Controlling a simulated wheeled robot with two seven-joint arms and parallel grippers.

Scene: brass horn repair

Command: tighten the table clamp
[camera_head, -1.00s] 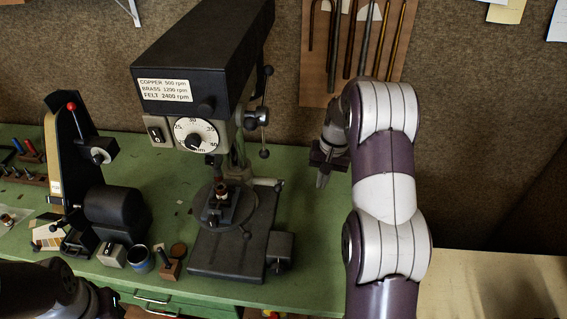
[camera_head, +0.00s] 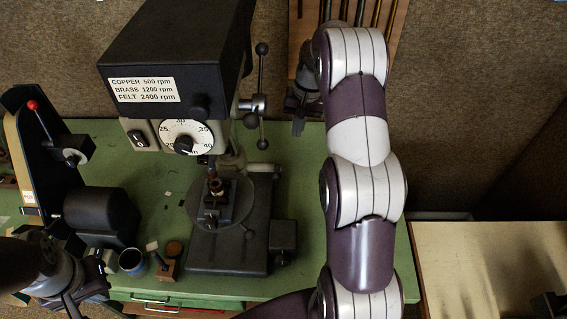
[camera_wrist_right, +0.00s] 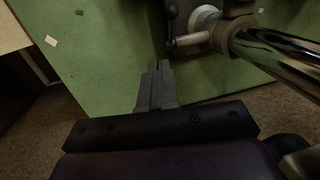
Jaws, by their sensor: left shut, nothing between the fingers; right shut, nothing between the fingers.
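The drill press (camera_head: 170,60) stands on the green bench, its small round table (camera_head: 232,210) on the column. A short lever at the column's right side, which looks like the table clamp (camera_head: 264,170), shows in the head view. In the right wrist view the clamp lever (camera_wrist_right: 188,40) sticks out beside the shiny column (camera_wrist_right: 280,62). My right gripper (camera_head: 298,126) is shut and empty, behind and right of the lever; its fingertips (camera_wrist_right: 158,66) show just short of the lever, apart from it. My left gripper (camera_head: 72,305) is shut at the lower left, partly cut off.
The feed handle with black balls (camera_head: 261,95) hangs at the press head's right side, near my right arm. A belt grinder (camera_head: 60,170) stands left.

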